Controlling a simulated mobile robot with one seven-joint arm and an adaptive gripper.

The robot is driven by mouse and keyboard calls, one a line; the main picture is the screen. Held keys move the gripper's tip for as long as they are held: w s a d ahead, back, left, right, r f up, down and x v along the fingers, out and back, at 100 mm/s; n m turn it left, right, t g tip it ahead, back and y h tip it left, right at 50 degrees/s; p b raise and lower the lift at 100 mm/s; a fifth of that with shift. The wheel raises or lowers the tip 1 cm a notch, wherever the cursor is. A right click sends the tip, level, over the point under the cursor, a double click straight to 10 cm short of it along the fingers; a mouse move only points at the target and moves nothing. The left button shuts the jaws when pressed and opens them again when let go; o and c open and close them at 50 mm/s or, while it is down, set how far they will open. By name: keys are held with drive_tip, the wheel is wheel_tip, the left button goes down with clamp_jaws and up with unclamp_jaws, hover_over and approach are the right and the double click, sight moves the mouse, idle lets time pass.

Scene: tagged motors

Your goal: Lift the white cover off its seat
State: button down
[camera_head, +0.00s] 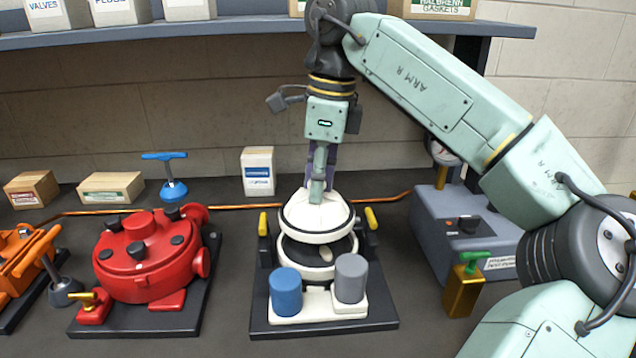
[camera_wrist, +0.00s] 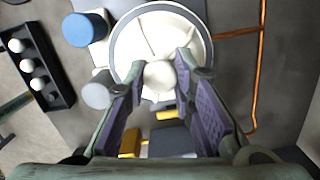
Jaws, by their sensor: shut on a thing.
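The white cover (camera_head: 317,216) is a round dome with a dark band near its rim. In the head view it hangs above its white seat (camera_head: 308,270), with a dark gap between them, and looks slightly tilted. My gripper (camera_head: 318,190) is above the cover and shut on its top knob. In the wrist view the purple-padded fingers (camera_wrist: 168,98) are on either side of the white knob (camera_wrist: 159,75), with the cover (camera_wrist: 160,30) beyond. The seat sits on a black base plate between two yellow-tipped clamps (camera_head: 371,218). The gripped part of the knob is mostly hidden in the head view.
A blue cylinder (camera_head: 286,292) and a grey cylinder (camera_head: 351,278) stand in front of the seat. A red motor (camera_head: 150,255) is at left, a grey control box (camera_head: 465,232) at right. A copper pipe (camera_head: 240,207) runs behind. A shelf (camera_head: 200,30) spans above.

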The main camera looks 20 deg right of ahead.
wheel_tip(320, 180, up, 4)
drive_tip(key=shift+r+p, duration=0.2)
drive_tip(key=shift+p, duration=0.75)
drive_tip(key=shift+r, duration=1.15)
